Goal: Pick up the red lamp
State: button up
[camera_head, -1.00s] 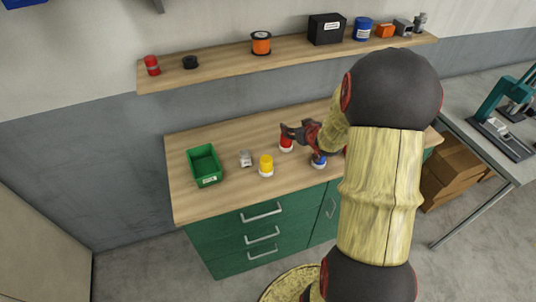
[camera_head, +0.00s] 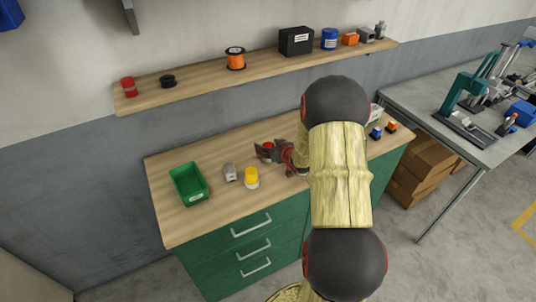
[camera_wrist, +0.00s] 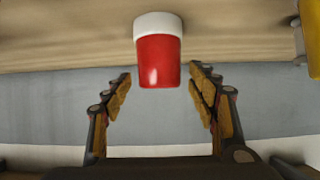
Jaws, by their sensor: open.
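The red lamp has a red top (camera_wrist: 158,60) and a white base; it stands on the wooden worktop. In the wrist view, which shows it upside down, it is centred between the fingertips of my open gripper (camera_wrist: 160,74). Neither finger appears to touch it. In the head view my gripper (camera_head: 266,151) is low over the worktop at the lamp, and its fingers hide most of it. Only a bit of red (camera_head: 268,145) shows there.
A yellow lamp (camera_head: 251,177) stands close in front and to the left, with a small grey item (camera_head: 230,172) and a green bin (camera_head: 189,184) further left. A shelf (camera_head: 205,80) with several items runs above the worktop (camera_head: 165,215). My arm covers part of the right side.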

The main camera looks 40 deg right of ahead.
jog(key=c, duration=0.3)
jog(key=c, duration=1)
